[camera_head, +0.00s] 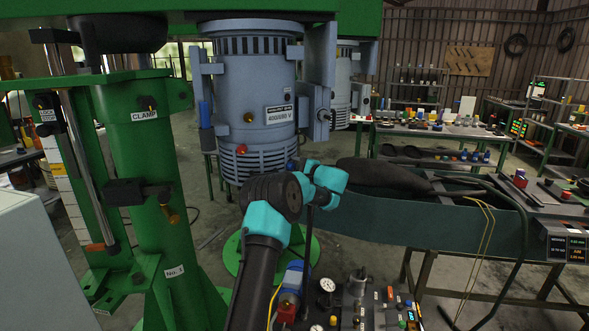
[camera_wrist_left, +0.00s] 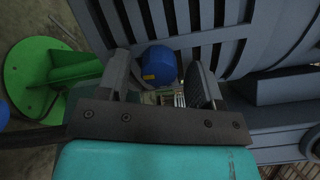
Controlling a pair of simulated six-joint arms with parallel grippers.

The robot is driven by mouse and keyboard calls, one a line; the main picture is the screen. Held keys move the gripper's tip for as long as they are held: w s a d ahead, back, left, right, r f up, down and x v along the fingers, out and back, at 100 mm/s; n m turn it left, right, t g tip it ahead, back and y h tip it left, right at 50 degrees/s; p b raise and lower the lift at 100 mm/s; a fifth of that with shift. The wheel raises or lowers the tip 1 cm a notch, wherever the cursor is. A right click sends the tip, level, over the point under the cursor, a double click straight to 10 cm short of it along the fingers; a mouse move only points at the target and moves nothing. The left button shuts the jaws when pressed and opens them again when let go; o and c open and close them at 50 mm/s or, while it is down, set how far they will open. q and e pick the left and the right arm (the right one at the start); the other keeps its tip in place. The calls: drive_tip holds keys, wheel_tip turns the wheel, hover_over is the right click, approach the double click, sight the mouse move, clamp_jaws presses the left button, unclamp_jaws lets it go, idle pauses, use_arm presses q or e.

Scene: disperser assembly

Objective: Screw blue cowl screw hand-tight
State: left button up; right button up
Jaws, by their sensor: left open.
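The blue cowl screw (camera_wrist_left: 158,65) shows in the left wrist view as a round blue head at the slotted grey cowl (camera_wrist_left: 225,18). In the head view a small blue spot (camera_head: 291,165) shows at the lower right of the grey-blue motor (camera_head: 255,95), partly hidden by my wrist. My left gripper (camera_wrist_left: 160,72) is open, with one finger on each side of the blue head. I cannot tell whether the fingers touch it. The screw's shank and thread are hidden. My right gripper is in neither view.
A green column (camera_head: 140,150) with a clamp label stands left of the motor. A dark green bench (camera_head: 440,225) is to the right. A panel with a gauge and several knobs (camera_head: 365,310) lies below my arm. A green round base (camera_wrist_left: 40,80) is on the floor.

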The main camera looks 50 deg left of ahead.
use_arm(q)
drive_tip(key=shift+d+f, duration=0.1)
drive_tip(key=w+d, duration=0.2)
drive_tip(key=d, duration=1.5)
drive_tip(key=shift+w, duration=0.4)
